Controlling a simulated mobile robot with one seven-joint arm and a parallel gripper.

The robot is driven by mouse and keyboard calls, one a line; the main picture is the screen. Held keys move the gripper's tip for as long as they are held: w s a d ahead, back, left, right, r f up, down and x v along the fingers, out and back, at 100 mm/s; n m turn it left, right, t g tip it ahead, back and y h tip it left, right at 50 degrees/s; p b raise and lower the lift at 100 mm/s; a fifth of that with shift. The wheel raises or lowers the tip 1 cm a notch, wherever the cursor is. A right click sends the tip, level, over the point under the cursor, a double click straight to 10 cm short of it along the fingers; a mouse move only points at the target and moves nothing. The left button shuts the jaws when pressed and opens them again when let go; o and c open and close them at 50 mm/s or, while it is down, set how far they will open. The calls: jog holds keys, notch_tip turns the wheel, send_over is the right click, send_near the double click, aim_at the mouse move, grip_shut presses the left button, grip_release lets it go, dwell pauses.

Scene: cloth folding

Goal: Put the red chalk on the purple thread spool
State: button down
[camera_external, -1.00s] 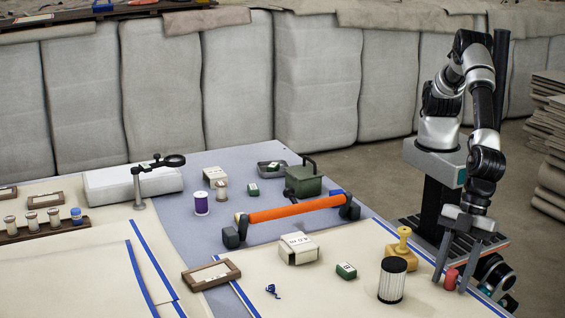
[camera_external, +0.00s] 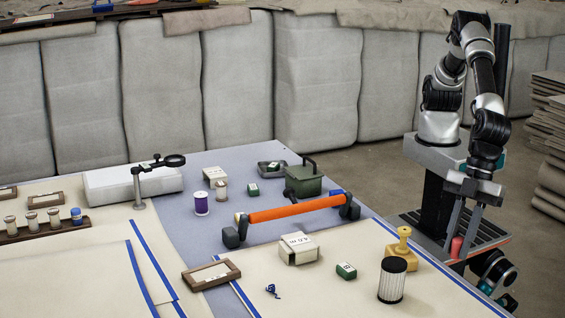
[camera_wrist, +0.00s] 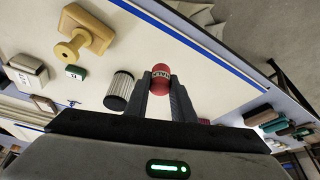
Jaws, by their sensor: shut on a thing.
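The red chalk (camera_external: 456,247) is a short red cylinder between the fingers of my gripper (camera_external: 460,243), at the right in the external view. My gripper is shut on it and holds it up near the table's right edge. The purple thread spool (camera_external: 201,204) stands upright on the blue-grey part of the table, left of centre, far from my gripper. Nothing is on top of it.
An orange bar on dark end weights (camera_external: 297,208) lies between the spool and my gripper. A yellow stamp (camera_external: 402,252), a black-and-white ribbed cylinder (camera_external: 392,283), a white box (camera_external: 299,249) and a green box (camera_external: 346,271) stand nearby. A magnifier stand (camera_external: 139,190) is left of the spool.

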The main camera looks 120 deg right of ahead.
jog(key=shift+r, duration=0.9)
jog(key=w+d+r+m+h+p, duration=0.1)
jog(key=w+d, duration=0.4)
jog(key=w, duration=0.3)
jog(key=w+d+r+m+p, duration=0.1)
jog(key=w+d, duration=0.5)
jog(key=w, duration=0.3)
notch_tip(320, 180, up, 3)
jog(key=m+h+p, duration=0.2)
jog(key=m+p, duration=0.2)
jog(key=m, duration=0.1)
send_over(195, 194)
jog(key=s, duration=0.2)
jog(key=f, duration=0.3)
jog(key=f+b, duration=0.1)
jog(key=f, duration=0.5)
jog(key=shift+w+a+f, duration=0.1)
jog(key=shift+w+a, duration=0.1)
jog(key=shift+a, duration=0.05)
jog(key=shift+f, duration=0.1)
